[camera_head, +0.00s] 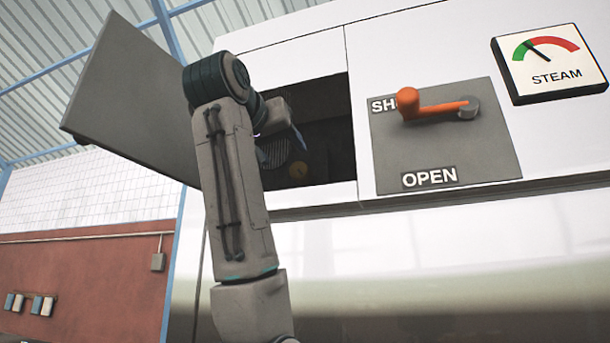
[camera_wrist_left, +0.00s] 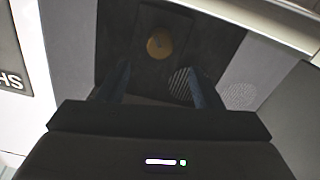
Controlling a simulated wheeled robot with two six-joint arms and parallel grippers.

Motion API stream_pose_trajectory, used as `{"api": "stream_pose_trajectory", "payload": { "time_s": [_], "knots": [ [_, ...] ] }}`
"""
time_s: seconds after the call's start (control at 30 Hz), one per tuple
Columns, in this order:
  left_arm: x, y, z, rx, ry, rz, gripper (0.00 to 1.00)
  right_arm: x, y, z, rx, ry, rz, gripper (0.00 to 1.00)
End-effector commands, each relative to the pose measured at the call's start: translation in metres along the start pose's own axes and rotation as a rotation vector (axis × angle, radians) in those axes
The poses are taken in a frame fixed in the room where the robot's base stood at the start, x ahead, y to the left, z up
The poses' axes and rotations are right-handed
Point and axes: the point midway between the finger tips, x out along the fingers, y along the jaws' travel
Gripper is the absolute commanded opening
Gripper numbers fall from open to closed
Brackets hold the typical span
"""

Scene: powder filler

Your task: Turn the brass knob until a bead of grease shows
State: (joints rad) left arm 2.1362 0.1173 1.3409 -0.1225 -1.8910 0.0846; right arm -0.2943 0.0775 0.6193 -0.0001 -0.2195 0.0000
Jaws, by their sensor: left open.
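The round brass knob (camera_head: 298,170) sits on a dark plate inside the dark opening of the white machine. In the left wrist view the knob (camera_wrist_left: 159,46) is beyond my fingertips, roughly centred between them, with a gap in the picture. My left gripper (camera_head: 282,146) reaches into the opening, partly hidden by its own arm. In the left wrist view my left gripper (camera_wrist_left: 159,74) is open, with nothing between its two bluish fingers. I see no grease bead; the inside is dark and small. My right gripper is not in view.
A grey hatch door (camera_head: 130,95) stands open left of the opening. An orange lever (camera_head: 435,107) on a grey plate is to the right, its handle near the partly covered upper label. A steam gauge (camera_head: 549,62) is farther right. A perforated round patch (camera_head: 272,152) is beside the knob.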

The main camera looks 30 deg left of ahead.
Motion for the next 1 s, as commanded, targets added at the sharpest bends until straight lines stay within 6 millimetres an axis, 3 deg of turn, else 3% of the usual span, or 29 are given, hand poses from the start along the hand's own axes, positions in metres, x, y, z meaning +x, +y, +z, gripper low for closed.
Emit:
{"api": "stream_pose_trajectory", "payload": {
  "time_s": [0.1,0.2,0.5,0.67,0.93,1.0],
  "knots": [
    [0.021,0.000,-0.004,0.001,-0.005,-0.002,0.59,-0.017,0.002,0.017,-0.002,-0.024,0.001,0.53],
    [0.042,0.001,-0.004,0.001,-0.007,-0.002,0.59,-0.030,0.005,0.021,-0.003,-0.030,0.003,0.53],
    [0.090,0.001,-0.002,0.001,-0.004,-0.001,0.59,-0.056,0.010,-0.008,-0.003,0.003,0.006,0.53],
    [0.100,0.000,0.000,0.001,-0.004,-0.001,0.59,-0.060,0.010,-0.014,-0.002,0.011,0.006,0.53],
    [0.102,0.000,0.001,0.000,-0.002,0.000,0.59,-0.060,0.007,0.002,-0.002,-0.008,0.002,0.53],
    [0.102,0.000,0.001,0.001,-0.002,0.000,0.50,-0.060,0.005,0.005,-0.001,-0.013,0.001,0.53]
  ]
}}
